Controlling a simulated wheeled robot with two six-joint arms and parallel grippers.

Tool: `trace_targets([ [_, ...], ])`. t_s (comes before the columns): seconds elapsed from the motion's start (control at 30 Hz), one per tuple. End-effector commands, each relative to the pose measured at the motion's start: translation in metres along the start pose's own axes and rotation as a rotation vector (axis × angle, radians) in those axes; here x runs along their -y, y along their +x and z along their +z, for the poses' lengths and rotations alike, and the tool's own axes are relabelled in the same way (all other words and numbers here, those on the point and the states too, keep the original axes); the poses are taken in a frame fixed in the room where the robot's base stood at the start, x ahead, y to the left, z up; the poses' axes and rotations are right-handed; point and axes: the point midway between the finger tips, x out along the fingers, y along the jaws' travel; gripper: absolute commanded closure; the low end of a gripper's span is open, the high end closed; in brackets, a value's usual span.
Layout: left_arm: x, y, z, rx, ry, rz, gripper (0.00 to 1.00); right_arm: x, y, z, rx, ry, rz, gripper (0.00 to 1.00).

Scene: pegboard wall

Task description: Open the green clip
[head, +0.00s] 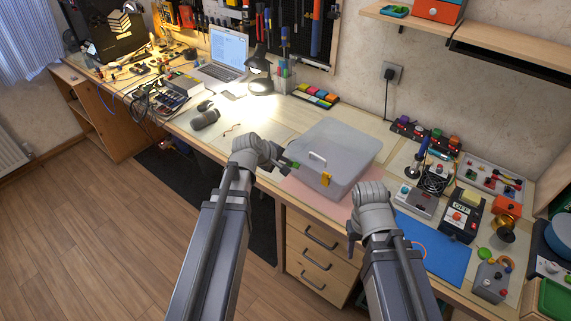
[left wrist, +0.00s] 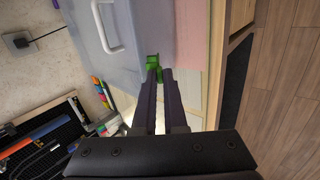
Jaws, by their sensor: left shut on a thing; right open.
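A translucent grey lidded box (head: 345,150) stands on a pink mat (head: 300,193) at the bench's front edge. The green clip (head: 295,165) is on the box's left side; it also shows in the left wrist view (left wrist: 153,61). My left gripper (head: 288,162) is at the clip, its fingertips (left wrist: 158,73) shut on it and hiding part of it. A yellow clip (head: 326,179) is on the box's front side, and a white handle (head: 318,158) is on the lid. My right gripper (head: 352,246) is open and empty, in front of the box, apart from it.
A blue mat (head: 435,247) lies right of my right gripper. Electronic devices and a soldering iron (head: 420,155) crowd the bench's right side. A lit lamp (head: 260,80), laptop (head: 225,50) and colored blocks (head: 316,95) are behind.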

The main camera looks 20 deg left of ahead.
Motion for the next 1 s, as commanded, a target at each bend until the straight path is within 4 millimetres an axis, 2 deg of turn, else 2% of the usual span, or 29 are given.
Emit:
trace_targets([
  [0.03, 0.000, 0.000, 0.000, 0.001, 0.000, 0.000, 1.00, 0.000, 0.000, 0.000, 0.000, 0.000, 0.000, 0.50],
  [0.07, 0.000, 0.000, 0.000, 0.000, 0.000, 0.000, 0.90, 0.000, 0.000, 0.000, 0.000, 0.000, 0.000, 0.50],
  [0.1, 0.000, 0.000, 0.000, 0.000, 0.000, 0.000, 0.85, 0.000, 0.000, 0.000, 0.000, 0.000, 0.000, 0.50],
  [0.33, 0.000, 0.000, 0.000, 0.000, 0.000, 0.000, 0.60, 0.000, 0.000, 0.000, 0.000, 0.000, 0.000, 0.50],
  [0.73, -0.001, -0.007, 0.000, -0.001, -0.001, -0.001, 0.60, -0.001, -0.006, 0.000, 0.000, 0.000, 0.000, 0.50],
  [1.0, -0.003, -0.041, 0.001, -0.001, -0.001, -0.001, 0.60, -0.003, -0.033, 0.002, 0.000, 0.000, 0.000, 0.50],
])
